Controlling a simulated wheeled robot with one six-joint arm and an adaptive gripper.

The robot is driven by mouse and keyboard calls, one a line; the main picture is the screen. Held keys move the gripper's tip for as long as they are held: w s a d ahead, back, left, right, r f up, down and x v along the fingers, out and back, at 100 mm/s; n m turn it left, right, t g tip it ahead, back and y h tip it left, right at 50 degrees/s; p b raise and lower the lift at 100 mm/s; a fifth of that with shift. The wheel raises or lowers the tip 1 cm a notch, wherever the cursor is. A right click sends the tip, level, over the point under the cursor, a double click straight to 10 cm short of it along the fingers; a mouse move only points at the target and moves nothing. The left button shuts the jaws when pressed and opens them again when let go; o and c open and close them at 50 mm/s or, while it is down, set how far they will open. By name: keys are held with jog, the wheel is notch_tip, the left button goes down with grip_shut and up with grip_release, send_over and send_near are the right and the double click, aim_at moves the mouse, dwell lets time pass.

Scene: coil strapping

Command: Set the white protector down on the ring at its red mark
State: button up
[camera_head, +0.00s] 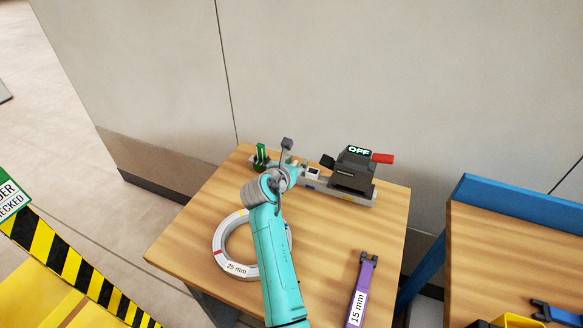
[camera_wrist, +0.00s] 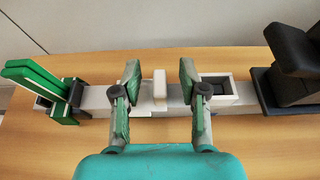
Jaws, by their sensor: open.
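The white protector (camera_wrist: 160,82) appears as a small pale upright block at the grey bar of the fixture (camera_wrist: 232,106) in the wrist view. My gripper (camera_wrist: 160,72) is open, with one green-padded finger on each side of it. Gaps show between the block and both fingers. In the head view I cannot make the protector out clearly near my gripper. The ring (camera_head: 221,237), pale grey with a "25 mm" label, lies flat on the wooden table, left of my arm. Its red mark (camera_head: 218,252) shows on its left side. My arm hides part of the ring's right side.
A black device with an "OFF" display (camera_head: 352,172) and red handle (camera_head: 382,158) stands on the bar's right end. A green clamp-like part (camera_wrist: 38,77) is at its left end. A purple "15 mm" tool (camera_head: 359,293) lies at front right. Another table (camera_head: 500,245) stands right.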

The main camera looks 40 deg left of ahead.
aim_at(295, 163)
grip_shut()
notch_tip(295, 163, up, 10)
jog(key=c, duration=0.7)
grip_release()
grip_shut()
